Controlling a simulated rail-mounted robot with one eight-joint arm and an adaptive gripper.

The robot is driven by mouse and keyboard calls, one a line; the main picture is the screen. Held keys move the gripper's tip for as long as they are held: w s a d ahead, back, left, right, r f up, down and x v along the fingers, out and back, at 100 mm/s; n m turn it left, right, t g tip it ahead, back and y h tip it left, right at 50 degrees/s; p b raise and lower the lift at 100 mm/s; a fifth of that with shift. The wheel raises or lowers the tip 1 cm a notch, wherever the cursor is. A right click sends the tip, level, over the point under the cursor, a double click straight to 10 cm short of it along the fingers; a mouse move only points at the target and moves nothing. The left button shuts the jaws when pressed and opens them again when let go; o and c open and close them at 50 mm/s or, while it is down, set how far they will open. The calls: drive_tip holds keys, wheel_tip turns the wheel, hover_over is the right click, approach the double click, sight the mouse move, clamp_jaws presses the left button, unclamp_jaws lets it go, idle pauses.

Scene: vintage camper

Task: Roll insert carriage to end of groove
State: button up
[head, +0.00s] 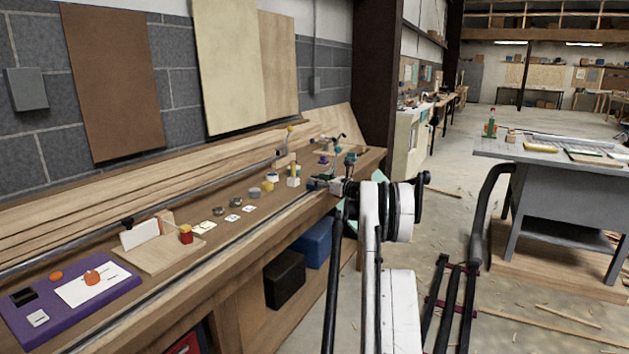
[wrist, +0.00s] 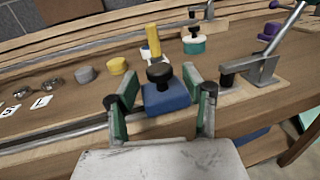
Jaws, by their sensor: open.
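A blue block with a black knob, which looks like the insert carriage (wrist: 166,98), sits at the bench's front edge in the wrist view. My gripper (wrist: 163,88) is open, with one green-padded finger on each side of the block. I cannot tell whether the fingers touch it. A metal-lined groove (wrist: 68,141) runs along the front of the bench to the block; it also shows in the head view (head: 205,253). In the head view my gripper (head: 335,185) is at the bench's far right end, and the carriage there is hard to make out.
A metal lever clamp (wrist: 262,70) stands just right of the block. A yellow post (wrist: 153,40), a teal-and-white round piece (wrist: 194,41) and a yellow cup (wrist: 118,66) stand behind. A purple board (head: 70,298) lies at the near left.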

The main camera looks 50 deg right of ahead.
drive_tip(key=shift+w+d, duration=0.15)
drive_tip(key=shift+w, duration=1)
drive_tip(key=shift+c, duration=0.5)
clamp_jaws()
